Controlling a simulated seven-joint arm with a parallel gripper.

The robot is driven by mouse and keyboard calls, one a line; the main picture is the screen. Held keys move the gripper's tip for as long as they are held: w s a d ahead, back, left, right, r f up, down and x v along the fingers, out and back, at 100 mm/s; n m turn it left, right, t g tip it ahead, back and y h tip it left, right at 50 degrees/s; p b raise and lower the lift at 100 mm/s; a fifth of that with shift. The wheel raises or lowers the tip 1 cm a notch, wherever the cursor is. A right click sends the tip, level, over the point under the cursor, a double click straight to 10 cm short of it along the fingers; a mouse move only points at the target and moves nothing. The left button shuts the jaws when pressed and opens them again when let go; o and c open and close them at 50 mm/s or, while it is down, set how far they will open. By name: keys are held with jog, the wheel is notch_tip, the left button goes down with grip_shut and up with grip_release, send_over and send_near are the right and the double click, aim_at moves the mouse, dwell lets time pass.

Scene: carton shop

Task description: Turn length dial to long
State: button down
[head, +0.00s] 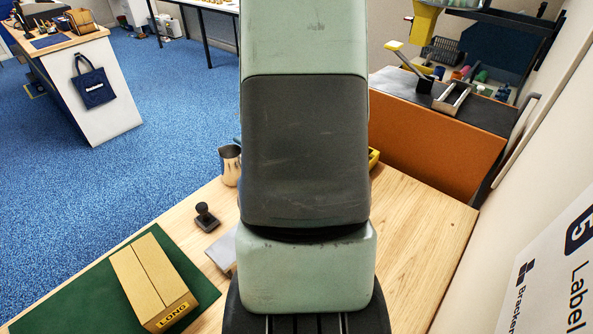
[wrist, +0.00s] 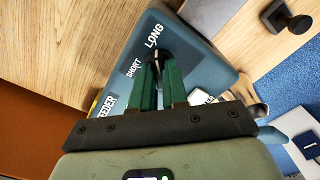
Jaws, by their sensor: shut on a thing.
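In the wrist view, the blue-grey feeder panel (wrist: 190,48) carries the white words SHORT, LONG and FEEDER. The dark length dial (wrist: 158,52) sits between SHORT and LONG, mostly hidden by my fingers. My gripper (wrist: 159,68) has its two green fingers on either side of the dial and is shut on it. In the head view, my arm hides the gripper, the dial and most of the feeder.
A carton marked LONG (head: 150,280) lies on a green mat (head: 192,270) at the front left. A black stamp (head: 206,217) and a metal jug (head: 231,164) stand beside my arm. The wooden table (head: 425,225) is clear at right, near a white wall sign (head: 550,270).

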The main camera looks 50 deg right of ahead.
dwell(0.4)
jog(key=c, duration=1.1)
grip_release()
jog(key=shift+c, duration=0.2)
jog(key=shift+r, duration=0.1)
notch_tip(320, 180, up, 11)
jog(key=shift+f, duration=0.2)
notch_tip(320, 180, down, 11)
jog(key=shift+r, duration=0.1)
